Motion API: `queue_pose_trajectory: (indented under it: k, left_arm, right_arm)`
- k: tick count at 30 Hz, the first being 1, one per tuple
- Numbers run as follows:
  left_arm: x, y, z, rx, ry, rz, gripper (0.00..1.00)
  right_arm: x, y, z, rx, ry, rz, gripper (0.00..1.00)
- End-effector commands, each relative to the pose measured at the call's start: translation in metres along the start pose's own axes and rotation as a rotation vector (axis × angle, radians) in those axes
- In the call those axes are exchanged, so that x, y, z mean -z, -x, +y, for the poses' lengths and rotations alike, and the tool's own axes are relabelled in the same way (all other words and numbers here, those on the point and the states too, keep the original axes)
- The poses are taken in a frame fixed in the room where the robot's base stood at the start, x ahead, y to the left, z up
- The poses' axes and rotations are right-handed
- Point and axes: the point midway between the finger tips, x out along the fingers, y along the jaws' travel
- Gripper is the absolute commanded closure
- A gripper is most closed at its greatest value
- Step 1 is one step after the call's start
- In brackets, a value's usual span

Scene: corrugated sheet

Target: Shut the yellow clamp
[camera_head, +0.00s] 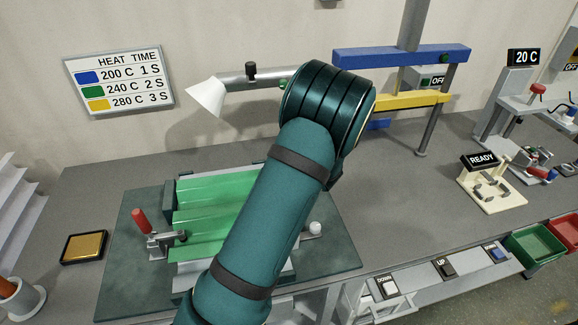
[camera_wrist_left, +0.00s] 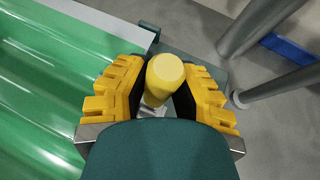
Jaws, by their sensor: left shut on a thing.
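The yellow clamp's handle (camera_wrist_left: 165,73) shows in the left wrist view, its rounded end toward the camera. My left gripper (camera_wrist_left: 164,90) has its yellow-padded fingers on both sides of the handle and is shut on it. Part of the pale metal clamp body shows below the handle; the rest is hidden. In the head view my own teal arm hides the yellow clamp and the left gripper. The green corrugated sheet (camera_head: 200,221) lies on its fixture beside the clamp and also shows in the left wrist view (camera_wrist_left: 45,95). My right gripper is not in view.
A red-handled clamp (camera_head: 141,222) stands at the sheet's left edge. A white knob (camera_head: 315,228) is to the right of my arm. A lamp-like white nozzle (camera_head: 207,97) and a blue and yellow frame (camera_head: 400,56) stand behind. Buttons (camera_head: 387,287) line the front.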

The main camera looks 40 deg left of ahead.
Motion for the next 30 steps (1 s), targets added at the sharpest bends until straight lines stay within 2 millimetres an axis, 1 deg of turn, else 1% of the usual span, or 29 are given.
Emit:
queue_pose_trajectory:
  k: [14, 15, 17, 18, 26, 30]
  left_arm:
    - [0.0006, -0.0014, 0.0038, 0.001, 0.015, 0.007, 1.0]
    - [0.0006, -0.0014, 0.0039, 0.0, 0.015, 0.007, 0.7]
    - [0.0007, -0.0014, 0.0039, 0.0, 0.014, 0.007, 0.49]
    - [0.0007, -0.0013, 0.0036, 0.001, 0.014, 0.007, 0.43]
    - [0.0003, -0.0004, 0.0022, 0.004, 0.014, 0.006, 0.43]
    - [0.0002, 0.0068, 0.0015, 0.006, 0.015, 0.007, 0.43]
  right_arm:
    - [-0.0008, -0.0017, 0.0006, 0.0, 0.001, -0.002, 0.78]
    - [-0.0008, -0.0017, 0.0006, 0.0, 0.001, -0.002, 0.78]
    - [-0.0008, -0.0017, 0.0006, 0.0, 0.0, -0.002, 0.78]
    - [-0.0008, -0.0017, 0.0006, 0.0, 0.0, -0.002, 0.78]
    - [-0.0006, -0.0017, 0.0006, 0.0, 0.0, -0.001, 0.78]
    - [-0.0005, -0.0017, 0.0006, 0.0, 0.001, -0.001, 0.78]
